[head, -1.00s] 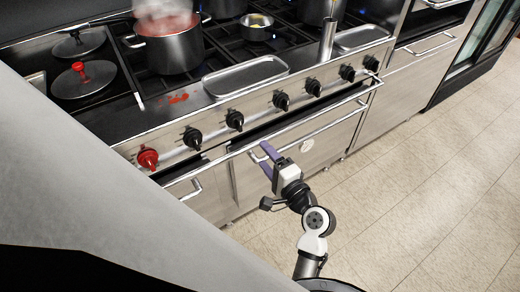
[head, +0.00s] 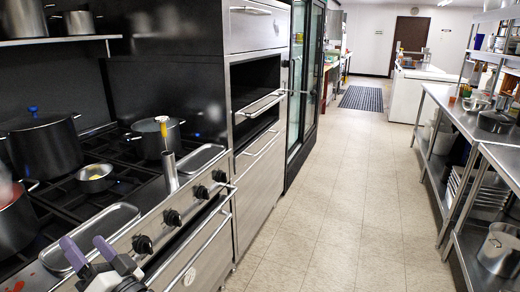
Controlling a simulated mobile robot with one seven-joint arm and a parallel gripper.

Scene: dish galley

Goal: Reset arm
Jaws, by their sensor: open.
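My gripper (head: 88,252) shows at the lower left of the head view, with its two purple fingers spread apart. Nothing shows between the fingers. It is in front of the stove's control panel (head: 150,226), overlapping it in the picture; whether it touches cannot be told. The white wrist shows just below the fingers, and the rest of my arm is out of view.
The stove holds a large black pot (head: 42,150), a small pan (head: 95,178) and a metal tray (head: 88,236). An oven handle (head: 190,262) juts out. Steel shelving (head: 480,150) lines the right. The tiled aisle (head: 330,190) between is clear.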

